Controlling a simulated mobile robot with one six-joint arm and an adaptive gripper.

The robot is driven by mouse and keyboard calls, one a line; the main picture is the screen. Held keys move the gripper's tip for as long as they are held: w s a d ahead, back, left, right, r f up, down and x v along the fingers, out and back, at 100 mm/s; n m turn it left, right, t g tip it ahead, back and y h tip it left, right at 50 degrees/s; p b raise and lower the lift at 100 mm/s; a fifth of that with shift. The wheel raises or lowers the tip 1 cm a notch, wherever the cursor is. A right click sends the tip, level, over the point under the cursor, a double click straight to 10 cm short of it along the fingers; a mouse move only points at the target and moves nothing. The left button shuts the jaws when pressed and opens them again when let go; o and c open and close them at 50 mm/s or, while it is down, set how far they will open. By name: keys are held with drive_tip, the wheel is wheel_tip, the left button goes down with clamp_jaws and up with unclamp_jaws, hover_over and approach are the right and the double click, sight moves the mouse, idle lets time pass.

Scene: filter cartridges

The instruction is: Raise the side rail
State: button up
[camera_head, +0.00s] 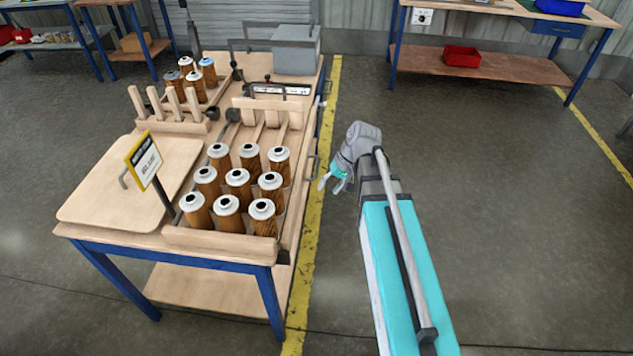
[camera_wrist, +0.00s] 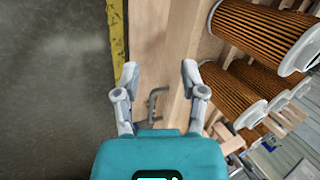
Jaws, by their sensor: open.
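The wooden workbench (camera_head: 170,235) has a pale wooden board along its right side that looks like the side rail (camera_head: 308,145). A metal handle (camera_head: 313,168) is fixed to that side. In the wrist view the handle (camera_wrist: 154,104) shows against the pale wood (camera_wrist: 150,55), in the gap between my fingers. My gripper (camera_head: 332,180) is open and empty, just right of the bench side, over the yellow floor line. In the wrist view my gripper's (camera_wrist: 159,75) two fingers are spread. I cannot tell the distance to the handle or whether any finger touches it.
Several brown pleated cartridges with white caps (camera_head: 238,178) stand in a wooden tray near the bench's right side. A yellow sign (camera_head: 144,160), pegs (camera_head: 157,104) and a grey box (camera_head: 297,50) also stand on the bench. The floor (camera_head: 520,200) to the right is clear.

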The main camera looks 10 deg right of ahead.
drive_tip(key=w+d+f+m+t+y+b, duration=0.1)
drive_tip(key=w+d+f+y+b, duration=0.1)
drive_tip(key=w+f+y+b, duration=0.3)
drive_tip(key=w+d+f+t+b, duration=0.1)
drive_tip(key=w+d+f+b, duration=0.1)
drive_tip(key=w+b, duration=0.3)
drive_tip(key=m+t+y+b, duration=0.15)
drive_tip(key=y+b, duration=0.25)
drive_tip(key=b, duration=0.7)
approach(316, 169)
drive_tip(key=s+d, duration=0.2)
drive_tip(key=d, duration=0.1)
drive_tip(key=shift+d+f+t+y+b, duration=0.3)
drive_tip(key=shift+f+t+b, duration=0.1)
drive_tip(key=shift+t, duration=0.15)
drive_tip(key=shift+a, duration=0.1)
drive_tip(key=b+x, duration=0.2)
drive_tip(key=x, duration=1.1)
drive_tip(key=shift+w+a+b, duration=0.15)
drive_tip(key=shift+a+b, duration=0.15)
drive_tip(key=shift+b, duration=0.05)
clamp_jaws()
